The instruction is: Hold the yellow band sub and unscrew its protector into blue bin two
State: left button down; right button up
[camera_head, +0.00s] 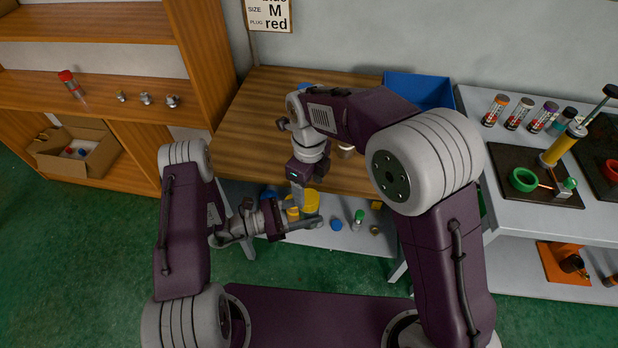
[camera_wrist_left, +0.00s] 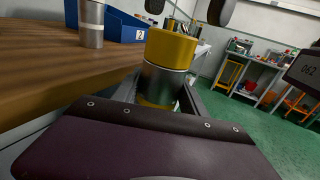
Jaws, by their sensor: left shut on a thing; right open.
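In the left wrist view, my left gripper (camera_wrist_left: 157,100) is shut on the yellow band sub (camera_wrist_left: 160,84). It has a silver body with yellow lower down, and a wide yellow protector (camera_wrist_left: 172,47) covers its upper end. In the head view my left gripper (camera_head: 308,222) is in front of the wooden bench, beside a yellow shape. My right gripper (camera_head: 299,198) points down close above it and is open; its fingertips are partly hard to make out. Blue bin two (camera_wrist_left: 122,27), with a "2" label, stands on the bench; a blue bin also shows in the head view (camera_head: 420,90).
A silver cylinder (camera_wrist_left: 92,24) stands on the wooden bench (camera_head: 252,130) near the bin. Small parts, including a blue cap (camera_head: 337,225), lie on the shelf below. A grey table (camera_head: 500,215) with tubes and tools is at right. A wooden shelf (camera_head: 95,28) is at left.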

aim_at(309, 196)
notch_tip(309, 196, down, 5)
jog(key=shift+r, duration=0.2)
